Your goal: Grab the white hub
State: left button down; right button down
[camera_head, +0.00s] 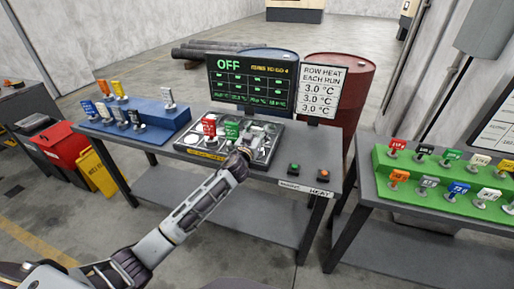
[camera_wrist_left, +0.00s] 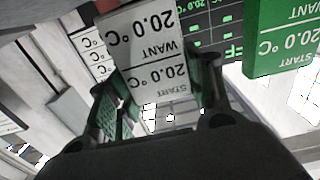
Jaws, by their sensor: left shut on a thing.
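The white hub (camera_wrist_left: 150,45) shows in the left wrist view as a white card reading START and WANT 20.0 °C, upside down. My left gripper (camera_wrist_left: 157,88) has a green-padded finger on each side of the card and is shut on the hub. In the head view my left gripper (camera_head: 242,153) is at the front right of the grey tray (camera_head: 262,158) on the middle table. The hub's stem and base are hidden by my gripper, so I cannot tell whether it touches the tray. My right gripper is not in view.
A red-flagged hub (camera_head: 209,128) and a green-flagged hub (camera_head: 232,131) stand close by to the left on the tray. An OFF display (camera_head: 250,82) rises behind. Green (camera_head: 293,168) and orange (camera_head: 322,175) buttons lie right. Flagged items stand on blue (camera_head: 150,118) and green (camera_head: 430,190) stands.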

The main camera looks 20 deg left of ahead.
pick_arm(q)
jog(key=shift+r, duration=0.1)
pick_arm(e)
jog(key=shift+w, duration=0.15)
pick_arm(q)
jog(key=shift+r, duration=0.15)
